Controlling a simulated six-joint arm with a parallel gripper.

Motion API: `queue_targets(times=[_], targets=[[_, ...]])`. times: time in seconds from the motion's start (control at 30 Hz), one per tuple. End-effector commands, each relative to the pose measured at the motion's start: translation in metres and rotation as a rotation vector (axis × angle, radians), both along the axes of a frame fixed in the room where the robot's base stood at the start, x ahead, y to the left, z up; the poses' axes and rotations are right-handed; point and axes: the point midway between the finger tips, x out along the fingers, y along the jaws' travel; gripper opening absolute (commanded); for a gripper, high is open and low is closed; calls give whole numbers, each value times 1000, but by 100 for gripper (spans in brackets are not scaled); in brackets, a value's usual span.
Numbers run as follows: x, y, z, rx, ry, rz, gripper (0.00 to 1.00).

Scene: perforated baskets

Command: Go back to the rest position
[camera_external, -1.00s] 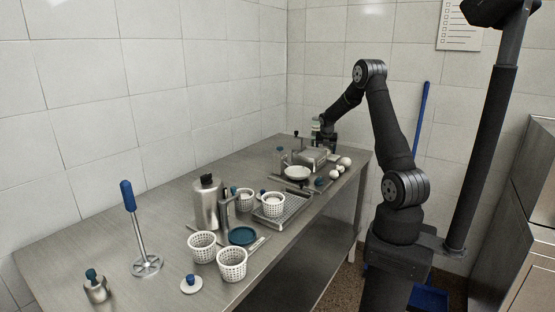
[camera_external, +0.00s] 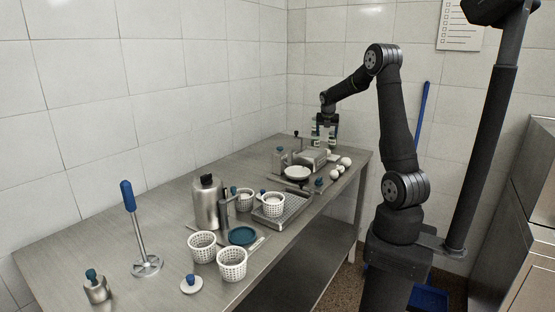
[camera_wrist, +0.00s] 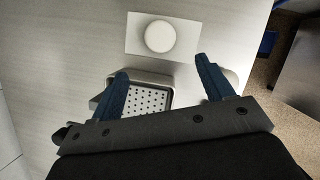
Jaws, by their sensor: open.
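My gripper (camera_external: 325,142) hangs pointing down above the far end of the steel table. Its two blue fingers are spread and nothing is between them. In the wrist view the gripper (camera_wrist: 162,72) shows the same gap. Below it there is a perforated metal surface (camera_wrist: 148,100), partly hidden by the gripper body. A white round thing (camera_wrist: 160,36) sits on a pale rectangular piece beyond the fingertips. In the external view a metal box (camera_external: 310,157) stands under the gripper.
White perforated baskets stand nearer the camera: two in front (camera_external: 202,247) (camera_external: 232,265), one behind (camera_external: 244,200), and one on a steel tray (camera_external: 290,212). A white bowl (camera_external: 297,173), steel bottle (camera_external: 207,204) and blue-handled masher (camera_external: 128,196) also stand there. The tiled wall borders the table.

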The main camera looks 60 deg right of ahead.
Motion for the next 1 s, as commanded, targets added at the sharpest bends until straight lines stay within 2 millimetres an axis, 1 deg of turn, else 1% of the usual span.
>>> queue_targets(times=[0.2,0.33,0.47,0.7,0.9,0.97,1.0], targets=[[0,-1,-1,0,0,0,73],[1,-4,-11,1,2,-1,73],[4,-11,-30,2,3,-2,73],[11,-28,-73,1,2,0,73],[16,-41,-106,1,1,0,73],[17,-44,-115,1,1,0,73],[18,-44,-111,-3,-3,-1,73]])
